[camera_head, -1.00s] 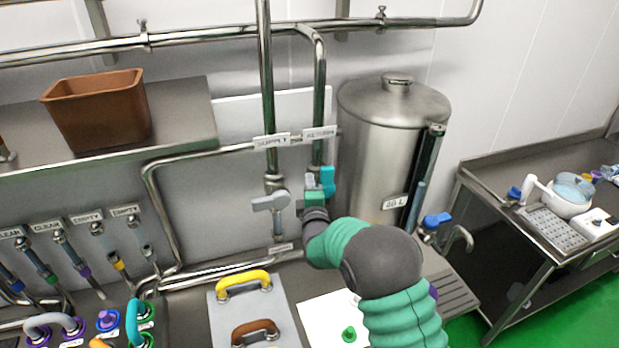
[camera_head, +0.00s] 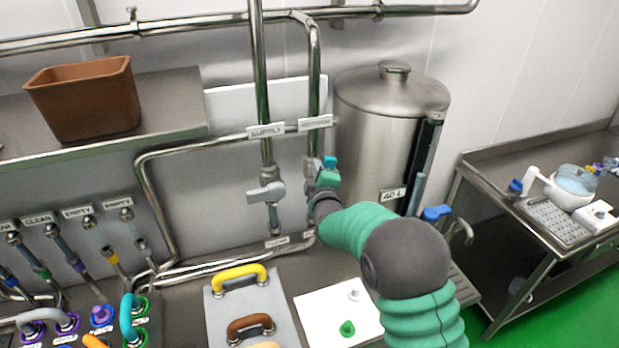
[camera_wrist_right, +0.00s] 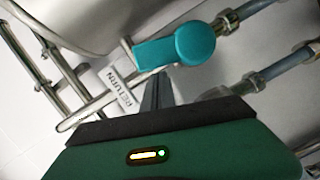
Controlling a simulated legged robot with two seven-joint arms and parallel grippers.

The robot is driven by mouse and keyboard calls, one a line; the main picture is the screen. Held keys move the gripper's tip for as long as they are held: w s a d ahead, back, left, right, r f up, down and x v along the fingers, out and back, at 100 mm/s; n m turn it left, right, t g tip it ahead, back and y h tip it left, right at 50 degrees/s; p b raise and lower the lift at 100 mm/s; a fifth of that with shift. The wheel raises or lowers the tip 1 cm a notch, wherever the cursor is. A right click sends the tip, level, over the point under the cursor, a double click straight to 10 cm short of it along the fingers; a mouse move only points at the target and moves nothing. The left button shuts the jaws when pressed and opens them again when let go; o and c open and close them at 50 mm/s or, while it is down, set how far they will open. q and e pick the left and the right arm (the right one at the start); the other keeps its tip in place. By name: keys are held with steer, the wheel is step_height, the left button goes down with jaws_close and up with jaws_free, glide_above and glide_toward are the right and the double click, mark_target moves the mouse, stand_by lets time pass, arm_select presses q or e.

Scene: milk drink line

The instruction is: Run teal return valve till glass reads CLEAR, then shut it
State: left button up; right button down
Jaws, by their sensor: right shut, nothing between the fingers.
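The teal return valve handle (camera_head: 329,162) shows at the upright pipe under the RETURN label (camera_head: 315,122), partly hidden by my right gripper (camera_head: 316,168). In the right wrist view the teal handle (camera_wrist_right: 175,50) lies just beyond and above the fingers, and the RETURN label (camera_wrist_right: 120,88) is left of them. My right gripper (camera_wrist_right: 157,95) is shut with nothing in it, close to the handle; I cannot tell if they touch. Small tags (camera_head: 277,241) low on the pipes are too small to read. My left gripper is not in view.
A grey-handled valve (camera_head: 266,193) sits on the SUPPLY pipe just left. A steel tank (camera_head: 385,120) stands close on the right. Labelled hoses (camera_head: 50,232) hang at left. A white board (camera_head: 335,318) and a plate with handles (camera_head: 215,305) lie in front.

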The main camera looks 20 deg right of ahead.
mark_target(334, 165)
steer(key=d+m+b, duration=0.2)
steer(key=d+m+y+b, duration=0.1)
steer(key=d+m+b, duration=0.1)
steer(key=shift+d+f+m+g, duration=0.2)
steer(key=shift+d+m+g, duration=0.1)
steer(key=shift+m+g, duration=0.1)
steer(key=shift+d+m+y+b, duration=0.3)
steer(key=shift+m+b, duration=0.3)
steer(key=shift+m, duration=0.1)
steer(key=d+f+m+y+p, duration=0.1)
steer(key=m, duration=0.1)
steer(key=d+f+m+p, duration=0.1)
steer(key=d+m, duration=0.1)
steer(key=shift+w+d+f+m+g+y, duration=0.2)
steer(key=shift+f+m+g+y, duration=0.1)
steer(key=shift+y, duration=0.1)
steer(key=shift+s+f, duration=0.1)
steer(key=shift+f, duration=0.05)
steer(key=shift+a, duration=0.1)
